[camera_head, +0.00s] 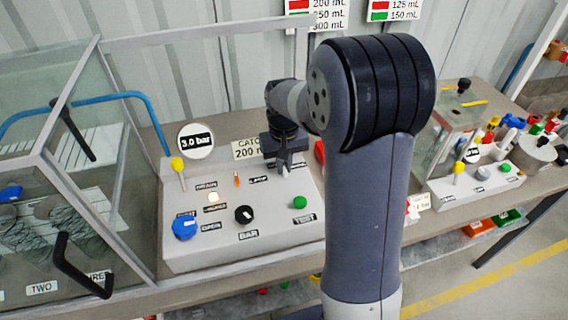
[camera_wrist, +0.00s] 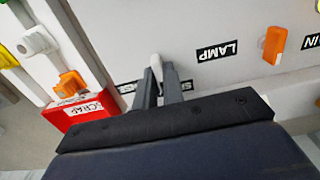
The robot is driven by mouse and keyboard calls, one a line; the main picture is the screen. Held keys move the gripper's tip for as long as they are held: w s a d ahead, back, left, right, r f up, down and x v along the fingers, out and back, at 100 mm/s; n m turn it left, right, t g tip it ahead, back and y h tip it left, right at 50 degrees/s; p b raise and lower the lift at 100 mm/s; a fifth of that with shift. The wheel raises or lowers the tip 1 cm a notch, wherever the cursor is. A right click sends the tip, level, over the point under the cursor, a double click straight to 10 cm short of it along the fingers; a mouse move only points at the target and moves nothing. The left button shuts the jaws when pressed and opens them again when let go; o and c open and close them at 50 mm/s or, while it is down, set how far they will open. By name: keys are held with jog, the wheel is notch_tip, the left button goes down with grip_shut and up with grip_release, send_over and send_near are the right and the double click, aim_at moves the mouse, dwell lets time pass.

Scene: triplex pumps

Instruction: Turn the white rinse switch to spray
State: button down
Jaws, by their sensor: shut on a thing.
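The white switch (camera_wrist: 156,62) is a small white lever standing on the light panel. In the wrist view my gripper (camera_wrist: 159,76) has its two grey fingers around it, shut on it. Its label is mostly hidden behind the fingers, with only a few letters showing, so I cannot read its positions. In the head view my gripper (camera_head: 284,168) points down at the back right of the white control panel (camera_head: 185,252), and the switch cannot be made out there. The LAMP label (camera_wrist: 217,51) lies right of the switch in the wrist view.
An orange switch (camera_wrist: 274,44) and the red SCRAP box (camera_wrist: 75,110) flank the fingers. The panel also has a blue knob (camera_head: 184,228), a black knob (camera_head: 244,214), a green button (camera_head: 299,202) and a yellow-tipped lever (camera_head: 178,166). A glass enclosure (camera_head: 62,185) stands left.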

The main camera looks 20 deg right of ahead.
jog(key=c, duration=1.5)
grip_release()
notch_tip(320, 180, up, 11)
jog(key=shift+f, duration=0.1)
jog(key=shift+f, duration=0.1)
notch_tip(320, 180, down, 11)
jog(key=shift+r, duration=0.15)
jog(key=shift+r, duration=0.15)
